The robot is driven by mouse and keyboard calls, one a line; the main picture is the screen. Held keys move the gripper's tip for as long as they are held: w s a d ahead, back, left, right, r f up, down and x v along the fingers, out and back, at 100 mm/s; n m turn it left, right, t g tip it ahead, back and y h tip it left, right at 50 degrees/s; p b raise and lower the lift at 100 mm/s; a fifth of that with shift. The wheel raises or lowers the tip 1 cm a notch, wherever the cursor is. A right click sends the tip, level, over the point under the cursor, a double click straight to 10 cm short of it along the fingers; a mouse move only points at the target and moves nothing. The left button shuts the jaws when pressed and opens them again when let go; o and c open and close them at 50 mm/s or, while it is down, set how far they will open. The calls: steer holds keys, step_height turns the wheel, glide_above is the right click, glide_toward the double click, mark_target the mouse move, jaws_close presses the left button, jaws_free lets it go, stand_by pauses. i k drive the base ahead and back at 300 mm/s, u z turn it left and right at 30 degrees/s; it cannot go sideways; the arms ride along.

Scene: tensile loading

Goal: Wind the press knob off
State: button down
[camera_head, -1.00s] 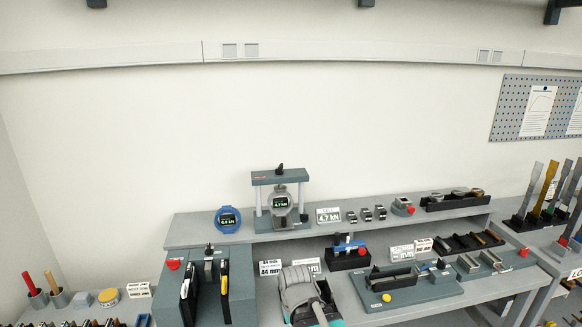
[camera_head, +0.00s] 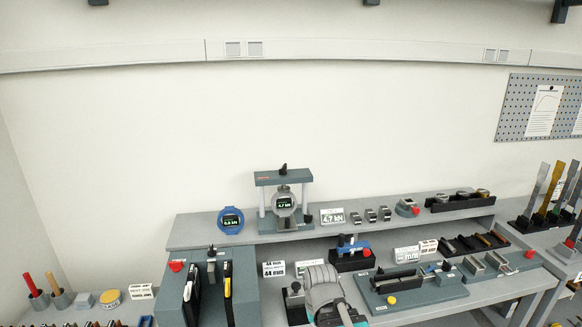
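The press (camera_head: 261,195) stands on the raised back shelf, with a grey top beam on two light columns. Its small black press knob (camera_head: 284,167) sits on top of the beam. A round gauge (camera_head: 284,205) with a lit screen stands inside the press frame and appears to read 4.7 kN. Part of my arm (camera_head: 322,285) shows at the bottom centre, in front of and below the press, well apart from the knob. My gripper's fingers do not show.
A blue round gauge (camera_head: 231,219) stands left of the press, and a "4,7 kN" sign (camera_head: 332,216) to its right. Below are a grey block station (camera_head: 243,270), a black holder with a blue part (camera_head: 350,259) and a dark green fixture (camera_head: 440,290).

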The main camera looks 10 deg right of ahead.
mark_target(282, 171)
steer(key=z, duration=0.05)
steer(key=i, duration=1)
steer(key=u, duration=0.05)
